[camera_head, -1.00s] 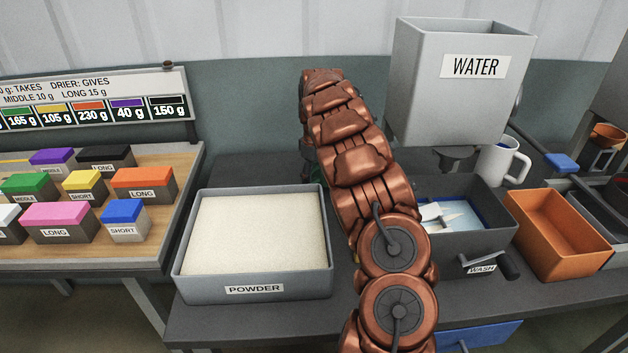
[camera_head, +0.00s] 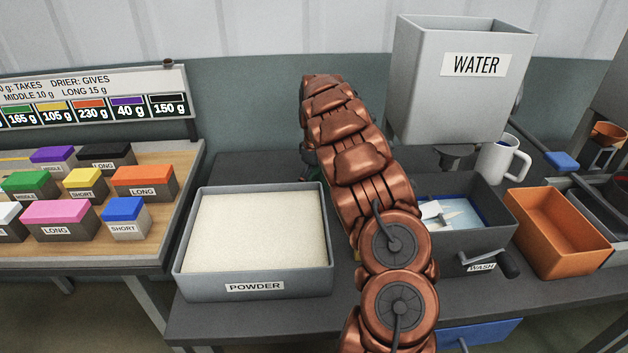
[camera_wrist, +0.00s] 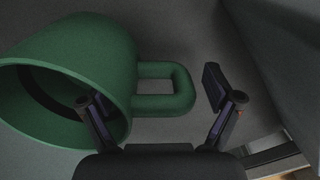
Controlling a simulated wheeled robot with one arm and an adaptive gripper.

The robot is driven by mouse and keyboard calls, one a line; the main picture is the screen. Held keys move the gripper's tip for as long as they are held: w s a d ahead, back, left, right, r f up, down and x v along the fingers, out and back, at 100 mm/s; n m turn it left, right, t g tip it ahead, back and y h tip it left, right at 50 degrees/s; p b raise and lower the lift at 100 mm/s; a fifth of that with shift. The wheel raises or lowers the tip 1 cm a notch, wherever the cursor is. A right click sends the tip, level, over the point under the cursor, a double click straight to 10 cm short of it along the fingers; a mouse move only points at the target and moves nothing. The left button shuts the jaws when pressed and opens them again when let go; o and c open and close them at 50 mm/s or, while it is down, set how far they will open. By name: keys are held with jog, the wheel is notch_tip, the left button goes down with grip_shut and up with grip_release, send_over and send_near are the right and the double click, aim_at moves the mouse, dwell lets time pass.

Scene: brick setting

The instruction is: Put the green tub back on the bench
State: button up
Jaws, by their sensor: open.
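The green tub (camera_wrist: 105,62) shows large in the wrist view, with its open mouth towards the lower left and its loop handle (camera_wrist: 186,90) to the right. My gripper (camera_wrist: 150,92) is open. One finger overlaps the tub's rim and the other is to the right of the handle, so the handle lies between them. Contact cannot be told. In the head view my arm hides the gripper and nearly all of the tub; only a small dark green patch shows beside the arm. The dark bench (camera_head: 240,323) runs across the middle.
A powder tray (camera_head: 254,288) stands left of my arm. The wash basin (camera_head: 490,244), orange bin (camera_head: 560,240), white mug (camera_head: 503,160) and water tank (camera_head: 452,100) are to the right. A board (camera_head: 85,252) with coloured blocks is at the left.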

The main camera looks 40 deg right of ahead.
notch_tip(320, 180, up, 12)
jog(key=shift+d+f+b, duration=0.15)
jog(key=shift+f+b, duration=0.1)
jog(key=shift+b, duration=0.7)
jog(key=shift+r, duration=0.4)
jog(key=s+a+r+m, duration=0.1)
jog(key=s+a+r, duration=0.1)
jog(key=s+a, duration=0.45)
jog(key=s+a+r+m+g, duration=0.1)
jog(key=s+a, duration=0.2)
jog(key=a, duration=0.6)
jog(key=s+a+r+m, duration=0.1)
jog(key=s+a+r, duration=0.1)
jog(key=s+a, duration=0.35)
jog(key=s+a+f, duration=0.4)
jog(key=s+a, duration=0.4)
jog(key=s, duration=0.3)
jog(key=s+a+f, duration=0.4)
jog(key=s+a, duration=0.3)
jog(key=s, duration=0.4)
jog(key=shift+s+a+f+n+g, duration=0.25)
jog(key=shift+a+n+g, duration=0.05)
jog(key=shift+a+g, duration=0.1)
